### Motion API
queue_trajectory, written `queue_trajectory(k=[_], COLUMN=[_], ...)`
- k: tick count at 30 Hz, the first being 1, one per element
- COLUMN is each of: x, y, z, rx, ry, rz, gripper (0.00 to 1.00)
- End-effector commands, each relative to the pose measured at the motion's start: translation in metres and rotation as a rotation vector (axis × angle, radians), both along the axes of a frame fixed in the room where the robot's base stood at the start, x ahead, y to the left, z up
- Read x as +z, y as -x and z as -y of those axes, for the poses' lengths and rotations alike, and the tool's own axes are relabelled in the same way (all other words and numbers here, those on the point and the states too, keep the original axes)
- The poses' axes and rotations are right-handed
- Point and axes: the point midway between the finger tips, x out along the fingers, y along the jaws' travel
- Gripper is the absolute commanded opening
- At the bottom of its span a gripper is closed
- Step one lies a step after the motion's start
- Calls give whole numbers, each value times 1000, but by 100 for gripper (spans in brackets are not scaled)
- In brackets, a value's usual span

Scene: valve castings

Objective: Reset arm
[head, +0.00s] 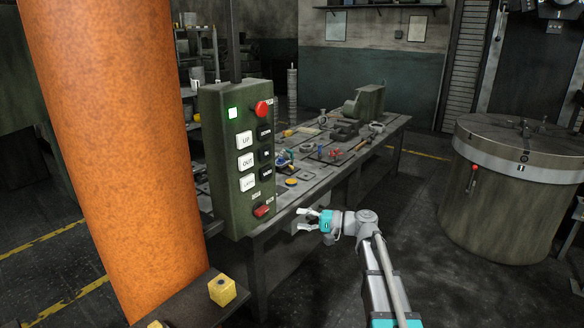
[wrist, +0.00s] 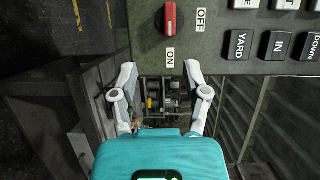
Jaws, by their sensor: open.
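My gripper (head: 304,222) is open and empty in the head view, its fingers pointing left, just right of and below the green control box. It also shows in the wrist view (wrist: 158,72), with its two fingers spread apart below the control panel (wrist: 225,45). My arm reaches up from the lower right of the head view.
A long workbench (head: 285,220) with tools and valve parts stands behind my gripper. A large orange column (head: 110,130) fills the left. A round drum-like machine (head: 505,210) stands at the right. The floor between bench and drum is clear.

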Motion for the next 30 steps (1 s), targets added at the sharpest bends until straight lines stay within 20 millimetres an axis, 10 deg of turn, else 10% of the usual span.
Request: queue_trajectory(k=[14, 30], x=[-64, -113], y=[82, 185], z=[-2, 65], rx=[87, 183], ry=[504, 1176], rz=[-52, -140], gripper=[60, 60])
